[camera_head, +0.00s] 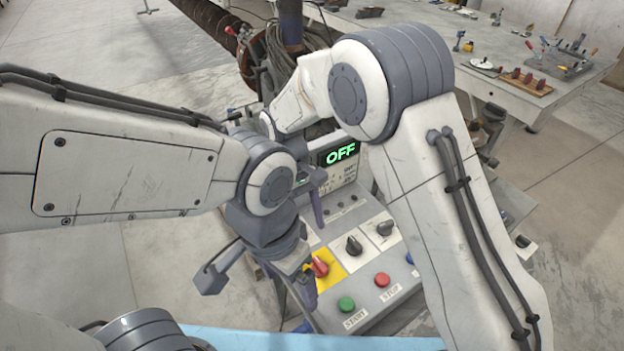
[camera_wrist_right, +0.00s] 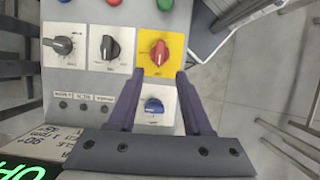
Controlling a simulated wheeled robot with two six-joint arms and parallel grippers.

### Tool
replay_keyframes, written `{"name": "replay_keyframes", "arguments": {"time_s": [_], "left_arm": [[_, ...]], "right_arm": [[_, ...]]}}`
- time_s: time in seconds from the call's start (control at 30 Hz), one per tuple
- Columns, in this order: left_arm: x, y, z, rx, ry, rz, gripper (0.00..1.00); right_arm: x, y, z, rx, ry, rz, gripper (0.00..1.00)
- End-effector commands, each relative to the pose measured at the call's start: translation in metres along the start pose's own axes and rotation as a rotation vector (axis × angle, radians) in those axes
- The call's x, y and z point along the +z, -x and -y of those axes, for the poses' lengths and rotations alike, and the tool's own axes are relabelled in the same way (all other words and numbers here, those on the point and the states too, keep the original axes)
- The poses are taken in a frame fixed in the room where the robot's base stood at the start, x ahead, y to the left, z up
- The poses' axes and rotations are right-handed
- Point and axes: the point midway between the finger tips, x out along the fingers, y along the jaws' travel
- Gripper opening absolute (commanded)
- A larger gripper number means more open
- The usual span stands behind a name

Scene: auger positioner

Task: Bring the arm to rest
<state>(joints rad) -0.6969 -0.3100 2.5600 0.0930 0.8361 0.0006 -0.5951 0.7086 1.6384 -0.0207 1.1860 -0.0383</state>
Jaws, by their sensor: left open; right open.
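My left gripper (camera_head: 297,298) is open, low over the panel's left edge in the head view, close to the red knob (camera_head: 319,267) on its yellow plate. I cannot tell whether it touches anything. My right gripper (camera_head: 318,212) is mostly hidden behind my left wrist in the head view. In the right wrist view my right gripper (camera_wrist_right: 161,75) is open and empty. The blue knob (camera_wrist_right: 153,107) shows between its fingers, and the red knob (camera_wrist_right: 159,53) lies just beyond the tips. The display (camera_head: 341,153) reads OFF in green.
The control panel (camera_head: 393,314) bears black knobs (camera_head: 354,245), a green START button (camera_head: 346,304) and a red STOP button (camera_head: 382,280). A workbench (camera_head: 480,84) with tools stands at the back right. A brown auger (camera_head: 212,27) lies behind. My two arms cross closely above the panel.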

Motion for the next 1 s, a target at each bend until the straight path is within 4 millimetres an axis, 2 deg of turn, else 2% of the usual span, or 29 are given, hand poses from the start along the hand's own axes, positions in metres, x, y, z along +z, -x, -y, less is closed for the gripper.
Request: {"name": "replay_keyframes", "arguments": {"time_s": [0.17, 0.27, 0.37, 0.5, 0.6, 0.8, 0.9, 1.0], "left_arm": [[0.0, 0.0, 0.0, 0.0, 0.0, 0.0, 0.91], [0.0, 0.0, 0.0, 0.0, 0.0, 0.0, 0.91], [0.0, 0.0, 0.0, 0.0, 0.0, 0.0, 0.91], [0.0, 0.0, 0.0, 0.0, 0.0, 0.0, 0.91], [0.0, 0.0, 0.0, 0.0, 0.0, 0.0, 0.91], [0.0, 0.0, 0.0, 0.0, 0.0, 0.0, 0.91], [0.0, 0.0, 0.0, 0.0, 0.0, 0.0, 0.91], [0.0, 0.0, 0.0, 0.0, 0.0, 0.0, 0.91]], "right_arm": [[0.002, 0.001, 0.001, 0.0, 0.0, -0.003, 0.5], [0.013, 0.011, 0.004, -0.002, 0.001, -0.027, 0.5], [0.037, 0.027, 0.012, -0.007, 0.003, -0.079, 0.5], [0.087, 0.046, 0.025, -0.022, 0.005, -0.179, 0.5], [0.124, 0.05, 0.034, -0.033, 0.006, -0.252, 0.5], [0.186, 0.04, 0.045, -0.057, 0.007, -0.377, 0.5], [0.205, 0.031, 0.048, -0.066, 0.006, -0.415, 0.5], [0.214, 0.025, 0.049, -0.071, 0.005, -0.438, 0.5]]}}
